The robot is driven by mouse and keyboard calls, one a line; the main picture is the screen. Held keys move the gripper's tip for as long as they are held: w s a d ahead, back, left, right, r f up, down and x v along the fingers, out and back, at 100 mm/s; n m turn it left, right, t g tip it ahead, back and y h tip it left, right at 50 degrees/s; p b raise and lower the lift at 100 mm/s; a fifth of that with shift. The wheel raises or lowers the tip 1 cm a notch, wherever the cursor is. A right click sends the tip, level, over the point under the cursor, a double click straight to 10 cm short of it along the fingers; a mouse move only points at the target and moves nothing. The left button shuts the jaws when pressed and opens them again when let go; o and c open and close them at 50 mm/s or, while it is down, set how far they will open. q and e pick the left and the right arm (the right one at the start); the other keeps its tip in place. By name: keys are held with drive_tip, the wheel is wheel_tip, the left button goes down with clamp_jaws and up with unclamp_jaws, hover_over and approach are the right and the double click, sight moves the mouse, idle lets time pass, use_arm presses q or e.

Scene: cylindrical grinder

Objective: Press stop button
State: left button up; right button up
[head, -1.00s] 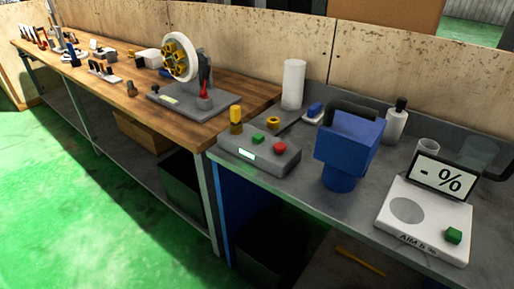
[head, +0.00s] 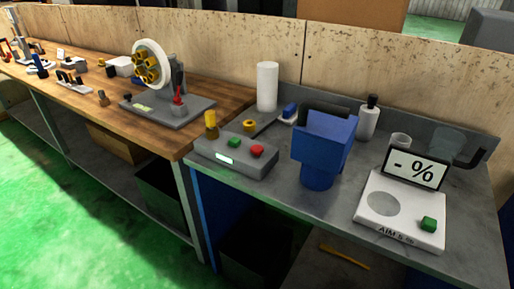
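A grey control box (head: 237,157) sits near the front left corner of the grey metal bench. It carries a red button (head: 257,151) on its right, a green button (head: 233,142) in the middle, a yellow knob (head: 210,120) at the back left and a small lit display (head: 225,159) on its front. None of these labels can be read as "stop" at this size. Neither of my grippers shows in the head view.
A blue machine (head: 321,150) stands right of the box. A white scale (head: 402,210) with a "- %" screen and green button is further right. A white cylinder (head: 267,87) and a bottle (head: 368,118) stand behind. A wooden bench (head: 110,95) holds a wheel device (head: 150,64) and small parts.

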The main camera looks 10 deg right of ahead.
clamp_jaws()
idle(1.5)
